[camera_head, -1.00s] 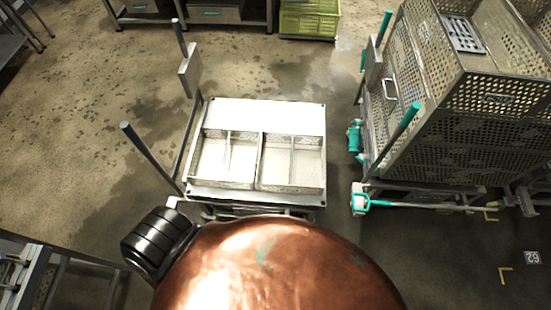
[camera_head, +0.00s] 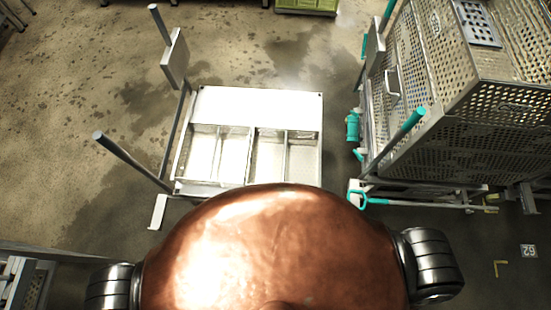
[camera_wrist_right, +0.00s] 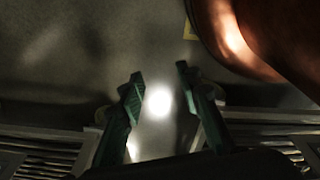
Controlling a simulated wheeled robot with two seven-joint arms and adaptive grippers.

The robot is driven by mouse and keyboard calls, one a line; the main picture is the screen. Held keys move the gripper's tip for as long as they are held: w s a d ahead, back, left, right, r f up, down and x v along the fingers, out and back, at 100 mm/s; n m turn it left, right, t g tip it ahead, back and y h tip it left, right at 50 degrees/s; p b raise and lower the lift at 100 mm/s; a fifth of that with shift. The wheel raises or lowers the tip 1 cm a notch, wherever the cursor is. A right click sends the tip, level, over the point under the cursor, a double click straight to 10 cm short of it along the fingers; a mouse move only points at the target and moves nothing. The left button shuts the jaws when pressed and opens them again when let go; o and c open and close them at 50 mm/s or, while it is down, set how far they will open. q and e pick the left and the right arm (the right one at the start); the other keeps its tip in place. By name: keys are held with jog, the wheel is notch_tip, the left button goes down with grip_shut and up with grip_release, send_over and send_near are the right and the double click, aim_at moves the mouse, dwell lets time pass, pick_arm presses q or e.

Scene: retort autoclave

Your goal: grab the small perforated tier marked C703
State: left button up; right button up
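Two low, pale, perforated tiers, each with a divider bar, sit side by side on a steel cart: a left one (camera_head: 203,155) and a right one (camera_head: 270,155). No C703 marking is legible on either, so I cannot tell which one bears it. Their near edges are partly hidden behind my copper-coloured body in the head view. My right gripper (camera_wrist_right: 160,80) is open and empty in the right wrist view, its two dark fingers apart above the floor. No tier shows in that view. My left gripper is not in view.
The steel cart (camera_head: 262,103) has a bare strip behind the tiers and grey upright posts at its left. A large perforated basket (camera_head: 455,125) on a teal-handled trolley stands close on the right. A green crate (camera_head: 310,4) is at the back. Floor left of the cart is clear.

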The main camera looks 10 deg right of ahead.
jog(key=w+a+r+n+t+b, duration=0.1)
jog(key=w+r, duration=0.6)
jog(key=w, duration=0.3)
jog(key=w+a+r+t+b, duration=0.1)
jog(key=w+r, duration=0.6)
jog(key=w, duration=0.3)
jog(key=w+a+r+n+t, duration=0.1)
jog(key=w+a+r, duration=0.15)
jog(key=r, duration=0.55)
jog(key=w+a+r+n+y+b, duration=0.1)
jog(key=w+r, duration=0.2)
jog(key=r, duration=0.5)
jog(key=w+a+r+n+t, duration=0.1)
jog(key=w+a+r, duration=0.15)
jog(key=r, duration=0.45)
jog(key=w+a+r+n+t+y, duration=0.1)
jog(key=w+a+n+y, duration=0.1)
jog(key=w+a+n, duration=0.5)
jog(key=w+a+n+y, duration=0.25)
jog(key=a+n, duration=0.55)
jog(key=a, duration=0.4)
jog(key=n+g, duration=0.1)
jog(key=n, duration=1.1)
send_near(285, 158)
jog(key=x, duration=0.4)
jog(key=b+x, duration=0.2)
jog(key=x, duration=0.5)
jog(key=shift+f, duration=0.2)
